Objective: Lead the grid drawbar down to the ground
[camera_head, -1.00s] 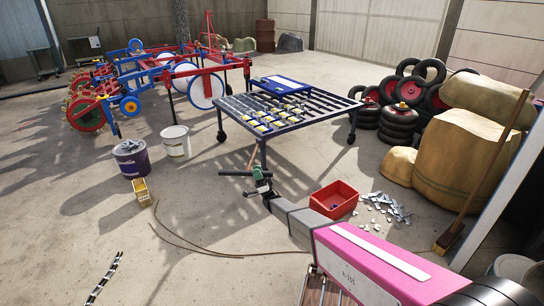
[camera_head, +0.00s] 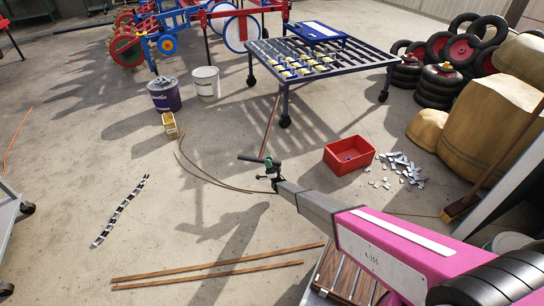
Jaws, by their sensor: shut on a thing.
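The grid (camera_head: 355,72) is a dark slatted frame on castors, at the top centre of the head view. A thin brown bar (camera_head: 270,125), which looks like its drawbar, slopes from the grid's near side down towards my gripper. A dark crosspiece (camera_head: 249,158) shows at the near end of this bar. My gripper (camera_head: 268,172) is shut at that crosspiece, and appears to hold the drawbar's handle. The fingers are small and partly hidden, so the exact grip is unclear. The height of the handle above the concrete ground (camera_head: 215,210) is hard to tell.
A red crate (camera_head: 349,154) and scattered metal pieces (camera_head: 402,168) lie right of my gripper. Wooden strips (camera_head: 210,274) lie in front. Purple (camera_head: 164,95) and white (camera_head: 206,84) buckets stand at left. Open floor lies left of my gripper.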

